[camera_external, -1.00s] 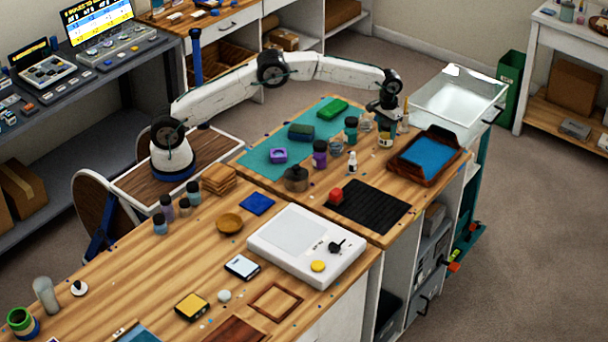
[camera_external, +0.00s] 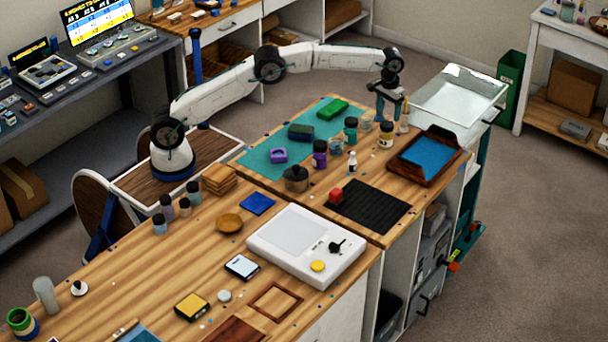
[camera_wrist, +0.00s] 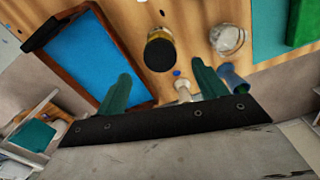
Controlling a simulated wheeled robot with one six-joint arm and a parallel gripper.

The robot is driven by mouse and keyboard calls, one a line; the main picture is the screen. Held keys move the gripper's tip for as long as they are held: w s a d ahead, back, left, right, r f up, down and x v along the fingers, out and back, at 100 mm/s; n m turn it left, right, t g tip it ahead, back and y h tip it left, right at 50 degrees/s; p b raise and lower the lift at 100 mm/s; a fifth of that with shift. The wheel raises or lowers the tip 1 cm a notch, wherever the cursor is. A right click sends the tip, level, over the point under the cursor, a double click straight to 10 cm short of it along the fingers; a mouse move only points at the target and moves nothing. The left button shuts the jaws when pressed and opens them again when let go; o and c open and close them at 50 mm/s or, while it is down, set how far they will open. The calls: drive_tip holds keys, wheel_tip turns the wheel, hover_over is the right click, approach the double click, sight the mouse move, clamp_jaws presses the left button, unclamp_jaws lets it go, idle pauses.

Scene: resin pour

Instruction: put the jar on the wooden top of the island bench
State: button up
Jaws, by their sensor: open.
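A small jar (camera_external: 386,136) with a dark lid and a yellowish label stands upright on the wooden top (camera_external: 376,165) of the island bench, between the tray and the green mat. In the wrist view the jar (camera_wrist: 160,52) shows from above, lid toward the camera, standing on the wood. My gripper (camera_external: 389,112) is above the jar, open and empty. In the wrist view its two green fingers (camera_wrist: 160,72) are spread, with the jar seen beyond the gap between them and not held.
A wooden tray with a blue inside (camera_external: 428,157) is right of the jar. A clear glass jar (camera_external: 365,123) and a teal jar (camera_external: 351,130) are to its left. A slim upright item (camera_external: 404,116) stands close behind it. A black mat (camera_external: 372,206) lies in front.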

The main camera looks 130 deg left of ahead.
drive_tip(key=shift+r, duration=1.6)
